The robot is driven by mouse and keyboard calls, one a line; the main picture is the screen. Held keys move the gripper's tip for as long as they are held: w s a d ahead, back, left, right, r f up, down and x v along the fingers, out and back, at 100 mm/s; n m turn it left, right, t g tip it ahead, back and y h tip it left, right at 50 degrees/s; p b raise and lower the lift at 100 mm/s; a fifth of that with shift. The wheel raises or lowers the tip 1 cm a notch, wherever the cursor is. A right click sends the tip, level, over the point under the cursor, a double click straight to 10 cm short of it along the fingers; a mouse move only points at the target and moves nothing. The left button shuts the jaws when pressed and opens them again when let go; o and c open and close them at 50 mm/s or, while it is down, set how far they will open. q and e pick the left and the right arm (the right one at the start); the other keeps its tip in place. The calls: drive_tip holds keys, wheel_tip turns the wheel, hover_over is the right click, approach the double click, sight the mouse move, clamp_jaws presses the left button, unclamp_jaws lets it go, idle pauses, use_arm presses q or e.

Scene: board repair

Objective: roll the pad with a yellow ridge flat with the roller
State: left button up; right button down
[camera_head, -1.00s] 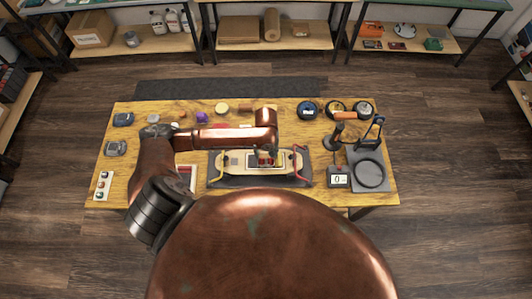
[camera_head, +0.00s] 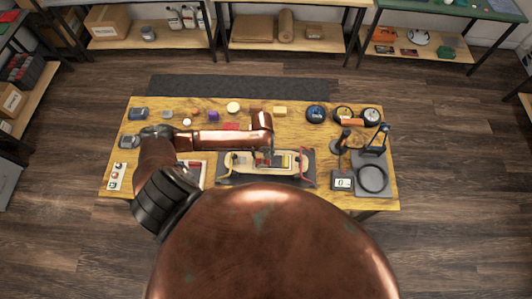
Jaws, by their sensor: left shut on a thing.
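A long pale board (camera_head: 237,161) lies on a dark mat (camera_head: 226,180) at the front middle of the table. A dark pad with a yellow ridge (camera_head: 287,161) is on the board, right of its middle. My left gripper (camera_head: 265,158) reaches down over the middle of the board, just left of this pad. It is shut on a small tool that appears to be the roller; the fingers hide most of it. I cannot tell whether it touches the board. My right gripper is not in view.
The wooden table (camera_head: 209,184) carries a dark round-plate stand (camera_head: 372,180) and a small display box (camera_head: 342,181) to the right. Several small items and a blue-black round tin (camera_head: 315,114) line the back. My own large copper-coloured body hides the front edge.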

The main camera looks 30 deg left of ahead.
use_arm(q)
drive_tip(key=shift+s+a+f+p, duration=0.1)
drive_tip(key=shift+s+a+p, duration=0.3)
drive_tip(key=shift+a, duration=0.15)
drive_tip(key=shift+w+d+p, duration=0.15)
drive_tip(key=shift+w+d, duration=0.25)
drive_tip(key=shift+d, duration=0.25)
drive_tip(key=shift+w+d+p, duration=0.15)
drive_tip(key=shift+w+d, duration=0.2)
drive_tip(key=shift+d, duration=0.25)
drive_tip(key=shift+w+d+p, duration=0.25)
drive_tip(key=shift+d+p, duration=0.1)
drive_tip(key=shift+d, duration=0.2)
drive_tip(key=shift+w+d+p, duration=0.5)
drive_tip(key=shift+w+d, duration=0.25)
drive_tip(key=shift+d, duration=0.15)
drive_tip(key=shift+r, duration=0.2)
